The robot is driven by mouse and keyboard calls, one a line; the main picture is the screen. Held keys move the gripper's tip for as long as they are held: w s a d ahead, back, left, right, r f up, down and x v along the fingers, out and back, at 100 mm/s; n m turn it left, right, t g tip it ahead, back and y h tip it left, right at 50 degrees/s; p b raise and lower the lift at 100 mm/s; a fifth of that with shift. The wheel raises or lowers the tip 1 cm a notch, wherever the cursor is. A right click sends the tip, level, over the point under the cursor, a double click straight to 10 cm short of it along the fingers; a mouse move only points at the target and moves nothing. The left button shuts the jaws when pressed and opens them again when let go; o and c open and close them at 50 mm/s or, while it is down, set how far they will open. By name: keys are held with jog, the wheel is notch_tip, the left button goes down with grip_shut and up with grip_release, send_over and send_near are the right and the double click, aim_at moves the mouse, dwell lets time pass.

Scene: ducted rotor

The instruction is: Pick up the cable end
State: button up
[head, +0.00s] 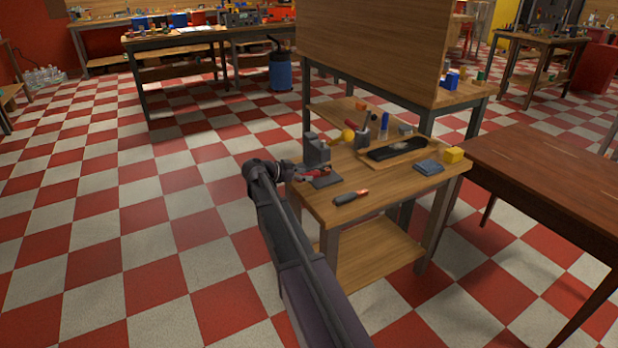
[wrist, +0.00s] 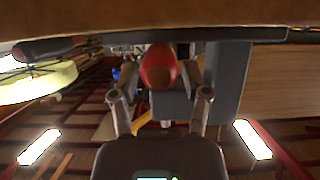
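No cable can be made out clearly. A red round-ended piece (wrist: 158,66), possibly the cable end, shows between the fingers of my gripper (wrist: 162,75) in the wrist view. The fingers stand apart on either side of it; whether they touch it is not clear. In the head view my gripper (head: 296,172) is at the left edge of the small wooden bench (head: 385,190), next to a red piece (head: 311,175). A grey upright block (head: 316,151) stands close beside it on a dark plate (head: 326,181). It also shows in the wrist view (wrist: 228,85), right of the fingers.
A black-and-orange tool (head: 350,197) lies at the bench's front. A brown table (head: 545,180) stands right.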

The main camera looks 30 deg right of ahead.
grip_shut()
jog(key=shift+r, duration=0.2)
jog(key=shift+r+p, duration=0.8)
jog(key=shift+p, duration=0.2)
jog(key=a, duration=1.8)
jog(key=shift+s+f, duration=0.25)
jog(key=shift+s, duration=0.05)
